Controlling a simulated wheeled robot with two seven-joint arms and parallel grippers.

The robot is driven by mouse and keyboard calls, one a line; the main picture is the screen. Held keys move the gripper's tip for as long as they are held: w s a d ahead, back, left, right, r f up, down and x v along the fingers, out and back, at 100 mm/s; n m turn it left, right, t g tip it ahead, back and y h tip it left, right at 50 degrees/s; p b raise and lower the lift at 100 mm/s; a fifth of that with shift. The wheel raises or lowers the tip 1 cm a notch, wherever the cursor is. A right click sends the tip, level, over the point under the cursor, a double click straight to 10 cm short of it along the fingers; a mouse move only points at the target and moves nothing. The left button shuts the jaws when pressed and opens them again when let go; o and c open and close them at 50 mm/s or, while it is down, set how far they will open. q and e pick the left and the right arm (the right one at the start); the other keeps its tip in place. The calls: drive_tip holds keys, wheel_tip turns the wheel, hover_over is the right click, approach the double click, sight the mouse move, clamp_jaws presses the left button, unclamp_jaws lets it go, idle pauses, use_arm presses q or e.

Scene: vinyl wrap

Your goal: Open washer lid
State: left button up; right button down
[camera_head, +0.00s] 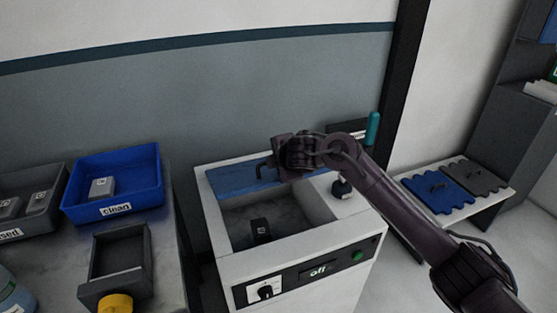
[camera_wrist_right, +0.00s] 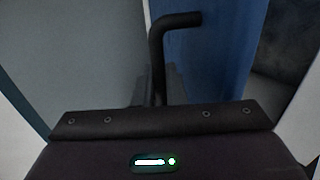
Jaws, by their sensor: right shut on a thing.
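The washer is a white box (camera_head: 291,265) with an open basin on top, in the middle of the head view. A dark block (camera_head: 260,229) sits in the basin. My right gripper (camera_head: 268,166) is at the lid, shut on its black bent handle. In the right wrist view the handle (camera_wrist_right: 175,24) comes up between the fingers (camera_wrist_right: 158,90), beside the blue lid (camera_wrist_right: 213,60). My left gripper is not in view.
A blue bin (camera_head: 112,164) labelled "clean" and a dark tray (camera_head: 120,255) stand on the left table. A dark bin (camera_head: 35,200) is at far left. A knob (camera_head: 265,292) and an "off" display (camera_head: 319,271) are on the washer front.

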drive_tip(key=shift+w+a+r+p, duration=0.15)
drive_tip(key=shift+w+r+p, duration=0.45)
drive_tip(key=shift+r+p, duration=0.3)
drive_tip(key=shift+w+a+r+p, duration=0.25)
drive_tip(key=shift+w+r+p, duration=0.3)
drive_tip(key=shift+w+r, duration=0.25)
drive_tip(key=c, duration=1.6)
unclamp_jaws()
drive_tip(key=v, duration=0.7)
drive_tip(key=shift+s+r, duration=0.2)
drive_tip(key=shift+r, duration=0.1)
